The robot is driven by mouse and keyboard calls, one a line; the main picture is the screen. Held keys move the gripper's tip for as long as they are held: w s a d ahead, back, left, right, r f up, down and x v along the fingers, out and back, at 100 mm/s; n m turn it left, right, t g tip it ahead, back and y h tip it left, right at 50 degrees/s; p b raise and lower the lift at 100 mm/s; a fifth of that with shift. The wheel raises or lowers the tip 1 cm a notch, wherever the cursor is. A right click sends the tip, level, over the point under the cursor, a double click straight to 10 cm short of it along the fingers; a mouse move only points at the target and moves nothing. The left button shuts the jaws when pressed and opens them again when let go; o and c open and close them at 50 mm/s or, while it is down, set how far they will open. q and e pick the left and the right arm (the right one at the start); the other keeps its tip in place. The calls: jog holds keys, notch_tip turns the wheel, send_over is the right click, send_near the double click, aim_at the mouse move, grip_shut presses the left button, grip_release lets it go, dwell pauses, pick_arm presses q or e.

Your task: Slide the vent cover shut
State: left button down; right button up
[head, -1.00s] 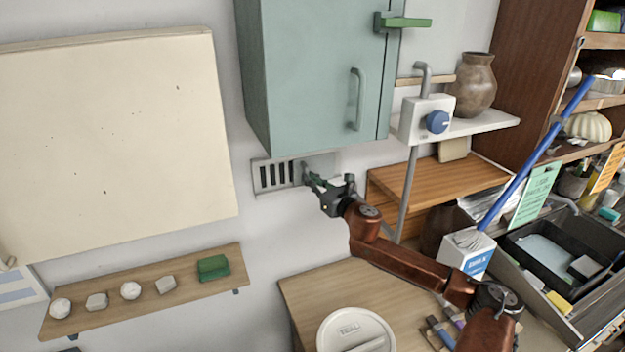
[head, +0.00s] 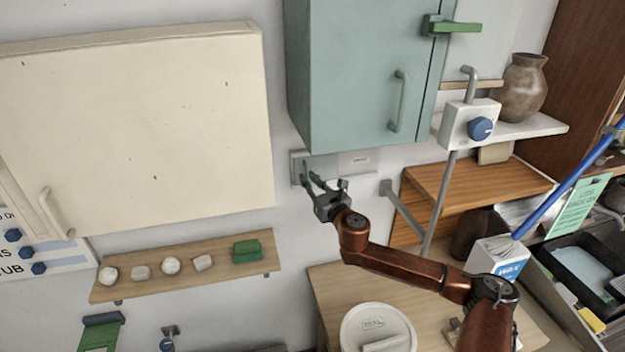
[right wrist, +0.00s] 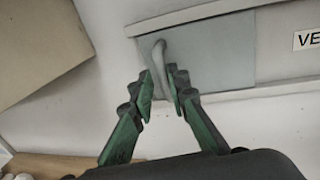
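The vent (head: 355,161) is a pale frame on the wall under the green cabinet. Its grey cover plate (head: 322,168) sits at the left end of the frame, and no slats show. In the right wrist view the cover (right wrist: 212,62) reaches close to the frame's left end, with an upright handle (right wrist: 160,55) near its left edge. My right gripper (head: 318,182) is at this handle; in the right wrist view its green fingers (right wrist: 160,92) close around the handle's lower part. The left gripper is not in view.
The green cabinet (head: 350,75) hangs directly above the vent. A grey wall bracket (head: 400,208) and a pipe (head: 438,205) stand to the right. A cream cabinet (head: 140,130) is at left, above a shelf (head: 190,272) with small pale lumps. A white lidded bucket (head: 362,335) stands below.

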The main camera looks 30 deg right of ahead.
jog(key=o, duration=0.3)
jog(key=shift+w+a, duration=0.1)
jog(key=shift+a, duration=0.05)
jog(key=s+a, duration=0.1)
jog(key=s, duration=1.1)
dwell(0.3)
